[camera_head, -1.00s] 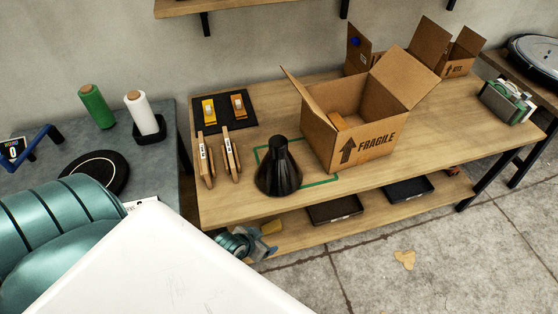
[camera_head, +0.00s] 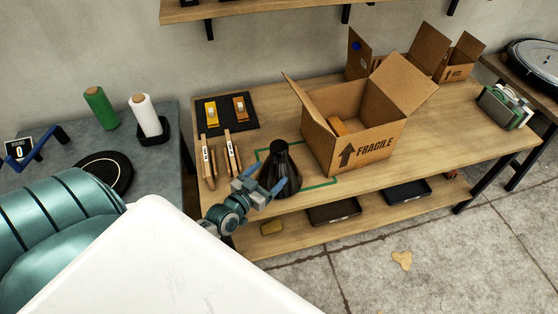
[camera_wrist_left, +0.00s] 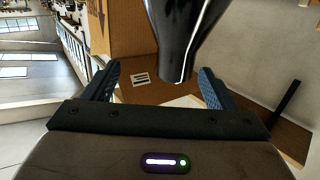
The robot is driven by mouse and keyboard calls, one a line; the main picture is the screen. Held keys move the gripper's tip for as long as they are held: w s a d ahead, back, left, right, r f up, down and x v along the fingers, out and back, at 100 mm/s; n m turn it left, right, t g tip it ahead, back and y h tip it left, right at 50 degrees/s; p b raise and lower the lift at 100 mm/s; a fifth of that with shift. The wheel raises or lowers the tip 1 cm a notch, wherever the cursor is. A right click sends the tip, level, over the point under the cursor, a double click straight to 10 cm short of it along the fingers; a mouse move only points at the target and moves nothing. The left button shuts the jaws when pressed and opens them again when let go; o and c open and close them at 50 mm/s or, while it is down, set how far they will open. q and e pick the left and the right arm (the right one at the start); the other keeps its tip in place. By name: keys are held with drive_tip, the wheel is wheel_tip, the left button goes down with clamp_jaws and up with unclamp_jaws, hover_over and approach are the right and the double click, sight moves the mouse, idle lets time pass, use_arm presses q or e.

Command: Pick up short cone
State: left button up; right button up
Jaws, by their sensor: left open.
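The short cone (camera_head: 279,166) is glossy black with a wide base and a narrow neck. It stands upright on the wooden table inside a green taped outline. My left gripper (camera_head: 263,187) is open in front of the cone, at its lower left side, with blue fingers pointing toward it. In the left wrist view the cone (camera_wrist_left: 184,40) hangs into the picture from the top, just beyond and between the open fingers of the left gripper (camera_wrist_left: 158,84). I cannot tell whether the fingers touch it. My right gripper is not in view.
An open cardboard box (camera_head: 357,130) marked FRAGILE stands right of the cone. Wooden clamps (camera_head: 220,158) lie to its left, near a black mat (camera_head: 225,111). Dark trays (camera_head: 334,210) sit on the lower shelf.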

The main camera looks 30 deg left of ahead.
sight(275, 157)
use_arm(q)
drive_tip(key=shift+w+a+r+n+t+y, duration=0.15)
drive_tip(key=shift+w+a+r+t, duration=0.15)
drive_tip(key=shift+a, duration=0.1)
drive_tip(key=shift+w+a+r+n+t+y, duration=0.15)
drive_tip(key=shift+w+a+r+t, duration=0.1)
drive_tip(key=shift+a, duration=0.15)
drive_tip(key=w, duration=0.4)
drive_tip(key=shift+w+b, duration=0.3)
drive_tip(key=shift+b, duration=0.05)
drive_tip(key=shift+w+a, duration=0.1)
drive_tip(key=shift+w, duration=0.5)
drive_tip(key=w+b, duration=0.1)
drive_tip(key=w, duration=0.3)
drive_tip(key=shift+w+a+b, duration=0.15)
drive_tip(key=shift+w+b, duration=0.1)
drive_tip(key=shift+b, duration=0.05)
drive_tip(key=shift+r, duration=0.1)
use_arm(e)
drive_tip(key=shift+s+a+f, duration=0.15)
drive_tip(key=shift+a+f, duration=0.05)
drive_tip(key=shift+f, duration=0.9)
use_arm(q)
drive_tip(key=shift+s, duration=0.1)
drive_tip(key=shift+c, duration=1.4)
drive_tip(key=c, duration=1.4)
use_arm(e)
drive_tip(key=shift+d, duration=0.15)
use_arm(q)
drive_tip(key=shift+r, duration=0.1)
